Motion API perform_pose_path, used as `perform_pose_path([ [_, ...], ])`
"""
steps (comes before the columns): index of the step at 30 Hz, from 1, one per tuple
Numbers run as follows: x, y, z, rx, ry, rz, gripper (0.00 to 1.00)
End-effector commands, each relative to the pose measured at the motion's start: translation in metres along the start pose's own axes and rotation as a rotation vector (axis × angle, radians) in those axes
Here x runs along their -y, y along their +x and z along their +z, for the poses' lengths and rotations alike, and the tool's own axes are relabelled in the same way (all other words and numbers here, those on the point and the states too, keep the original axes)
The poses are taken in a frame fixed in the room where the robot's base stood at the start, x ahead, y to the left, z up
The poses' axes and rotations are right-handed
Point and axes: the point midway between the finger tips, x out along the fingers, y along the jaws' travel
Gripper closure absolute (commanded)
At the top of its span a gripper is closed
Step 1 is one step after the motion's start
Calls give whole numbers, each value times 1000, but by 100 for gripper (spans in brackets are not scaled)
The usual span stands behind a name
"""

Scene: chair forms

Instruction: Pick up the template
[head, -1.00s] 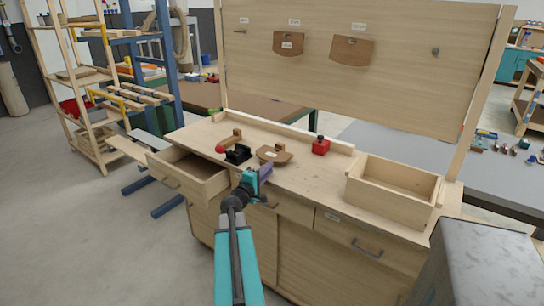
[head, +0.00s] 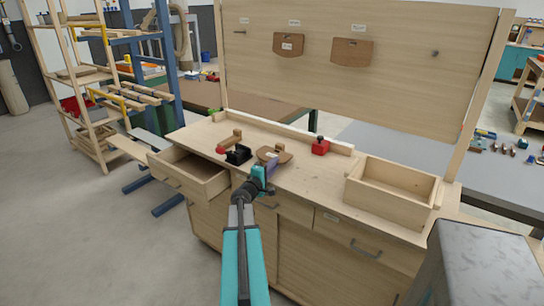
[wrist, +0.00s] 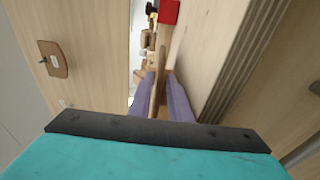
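The template (head: 284,157) is a flat brown wooden plate lying on the workbench top near its front edge. My gripper (head: 270,166) is at its near side, partly covering it in the head view. In the wrist view the template shows edge-on as a thin brown strip (wrist: 159,88) between the two purple fingers of my gripper (wrist: 163,90). The fingers look spread, with a gap on the right side of the strip. Whether the left finger touches it I cannot tell. Two similar brown plates hang on the upright board, the left (head: 288,44) and the right (head: 352,52).
A black tool (head: 238,155) and a red-ended wooden tool (head: 230,142) lie left of the template. A red block (head: 320,146) stands behind it. A wooden box (head: 385,207) is at the right. An open drawer (head: 190,185) juts out at the left. A grey block (head: 482,265) fills the lower right.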

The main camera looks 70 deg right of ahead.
Motion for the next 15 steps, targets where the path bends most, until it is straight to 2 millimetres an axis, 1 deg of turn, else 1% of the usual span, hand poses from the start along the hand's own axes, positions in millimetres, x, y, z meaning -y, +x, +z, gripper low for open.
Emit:
perform_pose_path([
  [13, 0, 0, 0, 0, 0, 0, 83],
  [15, 0, 0, 0, 0, 0, 0, 95],
])
